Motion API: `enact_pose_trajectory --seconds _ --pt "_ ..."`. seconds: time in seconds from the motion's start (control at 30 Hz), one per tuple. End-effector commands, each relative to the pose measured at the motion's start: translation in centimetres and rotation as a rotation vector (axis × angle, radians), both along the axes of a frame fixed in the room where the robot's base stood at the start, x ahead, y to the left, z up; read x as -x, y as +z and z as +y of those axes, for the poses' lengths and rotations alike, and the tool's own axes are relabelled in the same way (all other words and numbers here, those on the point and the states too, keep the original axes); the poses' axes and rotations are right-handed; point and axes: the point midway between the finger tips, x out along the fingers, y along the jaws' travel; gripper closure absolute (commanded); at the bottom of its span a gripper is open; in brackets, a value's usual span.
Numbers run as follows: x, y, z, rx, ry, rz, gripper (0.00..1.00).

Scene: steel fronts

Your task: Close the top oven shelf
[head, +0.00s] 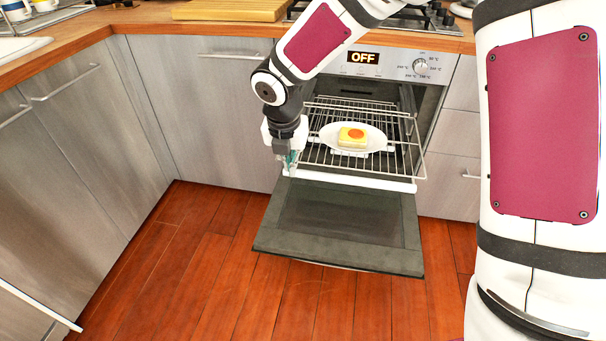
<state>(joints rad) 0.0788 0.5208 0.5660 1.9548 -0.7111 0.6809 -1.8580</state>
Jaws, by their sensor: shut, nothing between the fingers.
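The oven (428,72) stands under the counter with its door (340,222) folded down and open. The top oven shelf (398,163) is a wire rack pulled out of the oven, reaching over the open door. A white oval plate (326,136) with a piece of food (352,138) that has an orange top lies on the shelf. My gripper (289,170) is shut and empty, pointing down at the front left corner of the shelf. Whether it touches the shelf cannot be told. My arm hides part of the oven's upper left.
A wooden counter (150,20) runs above grey cabinets (205,110) on the left and back. A cutting board (230,9) and a gas hob (425,18) are on top. Drawers (445,180) are right of the oven. The wooden floor (200,260) in front is clear.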

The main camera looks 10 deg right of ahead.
Motion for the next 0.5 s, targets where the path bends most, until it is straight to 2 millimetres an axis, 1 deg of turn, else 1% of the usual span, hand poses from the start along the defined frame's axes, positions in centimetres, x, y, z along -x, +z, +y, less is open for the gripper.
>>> enact_pose_trajectory --seconds 0.03,0.17,0.23,0.5 --pt "-0.2 -0.5 0.2 0.000 0.015 0.002 1.00" --pt "-0.4 -1.5 0.2 0.000 0.023 0.003 1.00" --pt "-0.6 -2.5 0.1 0.001 0.022 0.004 1.00" --pt "-1.7 -7.8 -0.3 0.001 0.021 0.005 1.00"
